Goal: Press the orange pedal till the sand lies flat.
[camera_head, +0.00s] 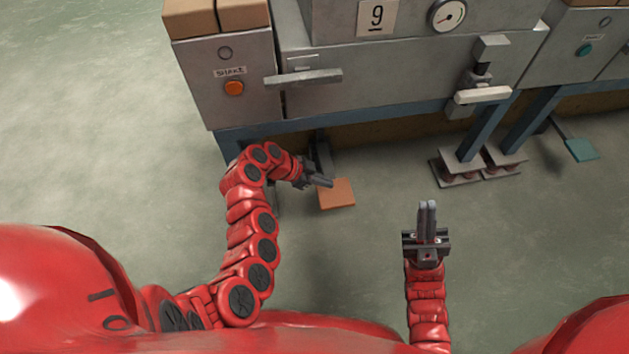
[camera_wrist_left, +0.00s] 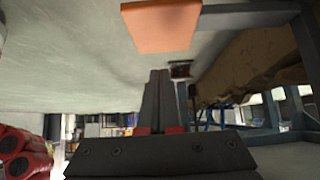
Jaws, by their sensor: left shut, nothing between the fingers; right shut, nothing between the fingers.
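The orange pedal (camera_head: 338,195) is a flat plate on a dark arm, low under the front of the grey machine. It also shows at the top of the left wrist view (camera_wrist_left: 162,27). My left gripper (camera_head: 328,182) is shut and empty. In the head view its fingertips overlap the pedal's upper left edge; I cannot tell whether they touch it. In the left wrist view the fingers (camera_wrist_left: 159,75) point toward the pedal with some gap in the picture. My right gripper (camera_head: 427,206) is shut and empty, to the right of the pedal. No sand is visible.
The machine (camera_head: 400,62) carries a number 9 plate (camera_head: 377,18), a dial (camera_head: 447,15) and an orange button (camera_head: 234,88) marked "SHAKE". Blue legs stand on footed plates (camera_head: 462,172) right of the pedal. A teal pedal (camera_head: 581,149) lies farther right. Floor in front is clear.

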